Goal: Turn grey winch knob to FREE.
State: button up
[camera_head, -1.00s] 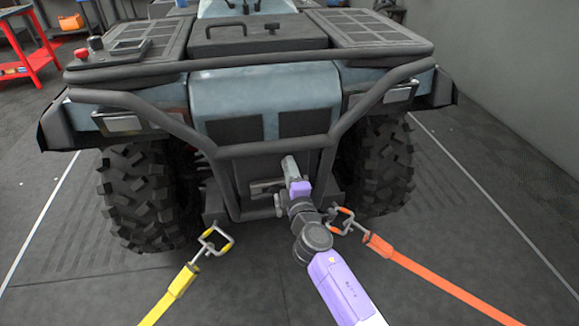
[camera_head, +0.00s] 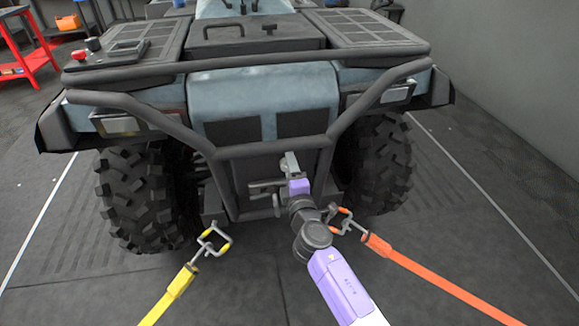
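The rear of a blue-grey ATV (camera_head: 262,92) faces me, with a dark winch area (camera_head: 258,190) low in the middle, behind the bumper frame. My arm reaches up from the lower right to this spot. My gripper (camera_head: 289,163) is at its end, a small light-grey shape beyond a purple wrist part, in front of the dark lower panel. Its fingers are too small and too covered by the wrist to tell open from shut. I cannot make out the grey winch knob or its FREE mark; the gripper and wrist may cover it.
A black tubular bumper (camera_head: 272,150) frames the area around my gripper. A yellow strap with a hook (camera_head: 178,283) lies left, and an orange strap (camera_head: 425,276) lies right, close to my arm. Big tyres (camera_head: 147,197) stand on both sides. A red cart (camera_head: 28,62) is far left.

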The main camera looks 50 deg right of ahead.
jog(key=shift+a+f, duration=0.15)
jog(key=shift+a, duration=0.05)
jog(key=v, duration=0.7)
jog(key=shift+s+r, duration=0.3)
jog(key=shift+s, duration=0.05)
jog(key=shift+a, duration=0.1)
